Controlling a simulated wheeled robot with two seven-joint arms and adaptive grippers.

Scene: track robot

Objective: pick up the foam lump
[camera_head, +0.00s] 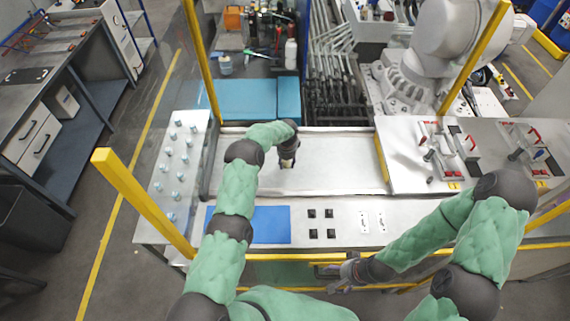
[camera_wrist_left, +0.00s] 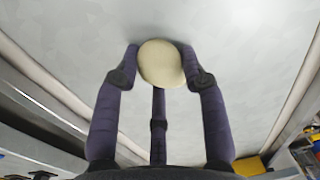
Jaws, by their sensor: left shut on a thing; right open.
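The foam lump (camera_wrist_left: 161,63) is a pale cream, rounded piece. In the left wrist view it sits between the fingertips of my left gripper (camera_wrist_left: 160,75), which is shut on it with the dark fingers touching its sides. In the head view my left gripper (camera_head: 287,160) points down over the grey metal tray surface, and the lump is barely visible at its tips. I cannot tell whether the lump still touches the surface. My right gripper (camera_head: 345,275) is open and empty near the front edge of the bench, low in the head view.
The metal tray (camera_head: 340,165) is otherwise bare. A blue mat (camera_head: 270,225) and several black squares (camera_head: 312,232) lie in front. A panel with several pegs (camera_head: 172,185) stands left, clamp fixtures (camera_head: 440,150) right. Yellow posts (camera_head: 140,200) and rails border the bench.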

